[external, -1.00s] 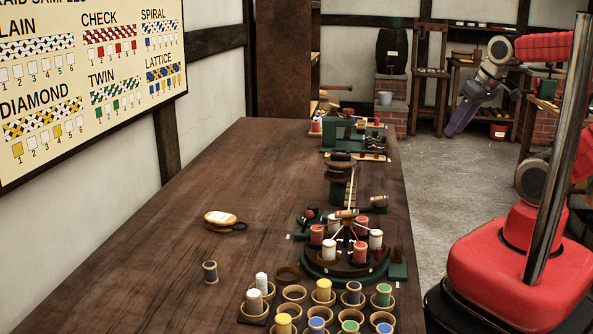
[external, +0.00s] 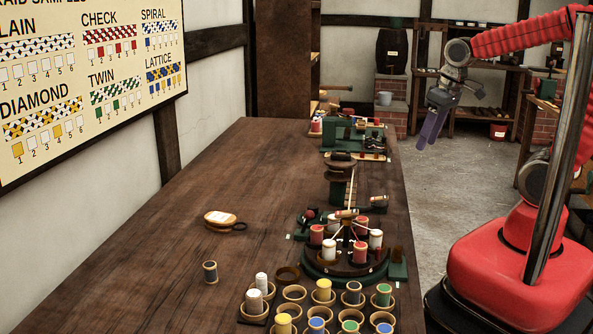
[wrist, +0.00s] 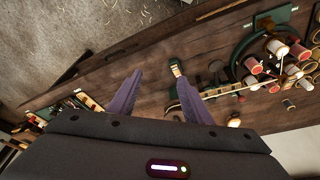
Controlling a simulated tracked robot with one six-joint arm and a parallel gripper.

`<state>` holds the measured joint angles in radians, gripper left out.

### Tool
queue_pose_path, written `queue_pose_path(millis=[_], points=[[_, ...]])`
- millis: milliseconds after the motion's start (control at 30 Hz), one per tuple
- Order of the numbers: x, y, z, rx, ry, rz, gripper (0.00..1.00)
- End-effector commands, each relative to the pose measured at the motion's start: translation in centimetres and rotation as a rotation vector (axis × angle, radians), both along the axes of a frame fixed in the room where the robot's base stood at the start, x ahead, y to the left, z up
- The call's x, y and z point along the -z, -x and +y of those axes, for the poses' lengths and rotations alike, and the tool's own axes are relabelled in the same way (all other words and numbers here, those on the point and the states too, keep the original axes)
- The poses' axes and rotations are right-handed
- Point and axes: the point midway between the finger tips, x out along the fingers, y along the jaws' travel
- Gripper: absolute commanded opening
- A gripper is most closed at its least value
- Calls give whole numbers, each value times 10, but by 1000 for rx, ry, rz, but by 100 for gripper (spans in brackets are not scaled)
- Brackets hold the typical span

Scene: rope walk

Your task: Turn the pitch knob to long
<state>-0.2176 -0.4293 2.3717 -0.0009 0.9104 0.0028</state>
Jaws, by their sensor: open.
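My gripper (external: 427,139) hangs above the floor to the right of the table, pointing down. In the wrist view my gripper (wrist: 158,78) shows two purple fingers apart with nothing between them. A small green piece with a cream strip (wrist: 177,68) lies near the table edge, just beyond the right fingertip. It seems to be the small dark piece with a pale bar (external: 376,203) at the table's right edge. I cannot tell whether it bears the pitch knob; no label is readable. The green round braiding stand (external: 325,278) carries red and white bobbins.
The long dark wooden table (external: 190,225) holds a green post (external: 337,192), a green machine (external: 340,135) at the far end, and several bobbins in cups in front. A tan oval piece (external: 220,217) lies at left.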

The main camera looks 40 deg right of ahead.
Motion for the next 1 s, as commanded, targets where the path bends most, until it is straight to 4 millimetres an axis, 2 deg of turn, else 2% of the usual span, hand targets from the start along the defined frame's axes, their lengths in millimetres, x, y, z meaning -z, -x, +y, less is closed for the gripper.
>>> queue_pose_path(millis=[567, 1000], points=[[25, -70, 103, -127, 38, 158, 45], [59, -114, 198, -153, 77, 252, 45]])
